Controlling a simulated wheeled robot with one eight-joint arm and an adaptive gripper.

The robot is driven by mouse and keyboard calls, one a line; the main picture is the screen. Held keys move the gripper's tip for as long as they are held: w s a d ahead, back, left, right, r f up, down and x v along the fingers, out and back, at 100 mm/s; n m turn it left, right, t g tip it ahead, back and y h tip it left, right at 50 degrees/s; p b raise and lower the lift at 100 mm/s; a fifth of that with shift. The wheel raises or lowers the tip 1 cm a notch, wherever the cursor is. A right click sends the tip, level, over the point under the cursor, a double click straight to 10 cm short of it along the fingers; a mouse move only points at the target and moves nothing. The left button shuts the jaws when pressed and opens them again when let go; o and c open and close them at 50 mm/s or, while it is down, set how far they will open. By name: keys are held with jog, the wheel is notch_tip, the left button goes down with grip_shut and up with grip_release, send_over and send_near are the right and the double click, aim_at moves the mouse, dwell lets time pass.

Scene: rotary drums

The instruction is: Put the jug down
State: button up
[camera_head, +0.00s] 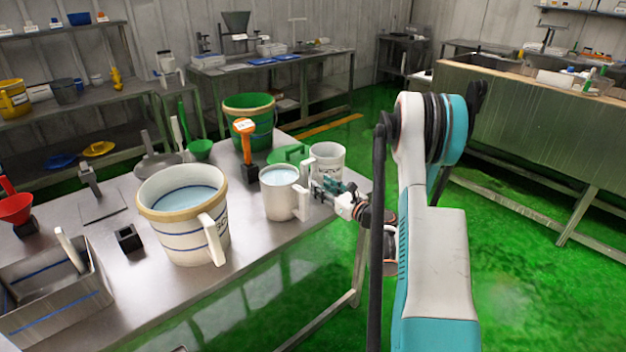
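A white jug (280,197) with pale blue liquid in it stands upright over the metal table (130,290), near its right end. Its handle is on the right side, towards my gripper. I cannot tell whether its base touches the table. My gripper (318,187) is at the right of this handle, very close to it or touching it. The fingers are small and partly hidden, so their opening is unclear. A second white jug (328,158) stands just behind my gripper. A larger white jug (184,230) with a tan rim and blue lines holds liquid to the left.
A green bucket (249,122), an orange-handled tool (245,138) and a green lid (288,154) are behind the jugs. A metal bin (60,305) and a small black block (129,239) are at left. Bare table lies in front of the jugs, up to the front edge.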

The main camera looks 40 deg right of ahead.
jog(key=shift+s+f+b, duration=0.15)
jog(key=shift+s+b, duration=0.55)
jog(key=shift+s, duration=0.2)
jog(key=shift+s+d, duration=0.1)
jog(key=shift+s, duration=0.2)
